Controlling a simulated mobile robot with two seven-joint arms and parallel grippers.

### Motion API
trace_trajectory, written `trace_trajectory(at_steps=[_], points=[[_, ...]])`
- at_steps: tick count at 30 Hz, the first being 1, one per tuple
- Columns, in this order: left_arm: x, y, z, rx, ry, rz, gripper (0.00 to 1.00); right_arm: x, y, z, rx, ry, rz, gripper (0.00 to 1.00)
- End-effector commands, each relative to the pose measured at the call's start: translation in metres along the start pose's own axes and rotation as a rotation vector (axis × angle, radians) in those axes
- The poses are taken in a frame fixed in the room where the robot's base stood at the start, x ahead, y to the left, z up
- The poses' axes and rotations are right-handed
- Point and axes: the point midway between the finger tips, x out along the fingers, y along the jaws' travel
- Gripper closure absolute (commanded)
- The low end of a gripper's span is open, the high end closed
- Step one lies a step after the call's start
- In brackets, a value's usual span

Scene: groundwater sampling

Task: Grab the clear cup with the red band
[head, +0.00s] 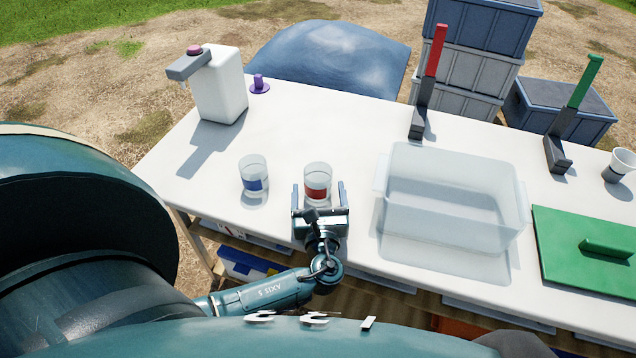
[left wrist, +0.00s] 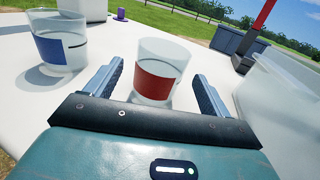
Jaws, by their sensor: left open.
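The clear cup with the red band (head: 317,181) stands upright on the white table. My left gripper (head: 319,192) is open at the table's front side, with one finger on each side of this cup's lower part. In the left wrist view the red-banded cup (left wrist: 159,73) shows between the two spread fingers (left wrist: 160,85), with a gap visible on each side. A clear cup with a blue band (head: 254,176) stands to its left, outside the gripper. It also shows in the left wrist view (left wrist: 58,44). My right gripper is not in view.
A clear bin (head: 450,228) stands right of the gripper, with a green lid (head: 585,250) beyond it. A white jug (head: 222,90) and a purple piece (head: 259,85) are at the back left.

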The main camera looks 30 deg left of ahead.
Motion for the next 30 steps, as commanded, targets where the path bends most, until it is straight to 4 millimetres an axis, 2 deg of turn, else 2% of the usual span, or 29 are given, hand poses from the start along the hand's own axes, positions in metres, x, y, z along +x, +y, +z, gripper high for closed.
trace_trajectory(at_steps=[5,12,15,23,30], points=[[0.012,0.0,0.001,-0.001,0.0,0.001,0.18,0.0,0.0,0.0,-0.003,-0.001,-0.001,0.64],[0.047,-0.001,0.002,0.0,0.0,0.001,0.18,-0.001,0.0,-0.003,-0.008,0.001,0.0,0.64],[0.057,0.0,0.001,0.001,0.001,0.001,0.18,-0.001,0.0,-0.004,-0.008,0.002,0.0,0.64],[0.059,-0.001,0.001,-0.001,0.002,0.0,0.18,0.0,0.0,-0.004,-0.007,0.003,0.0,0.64],[0.059,-0.001,0.001,-0.001,0.002,0.0,0.37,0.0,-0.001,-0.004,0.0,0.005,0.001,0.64]])
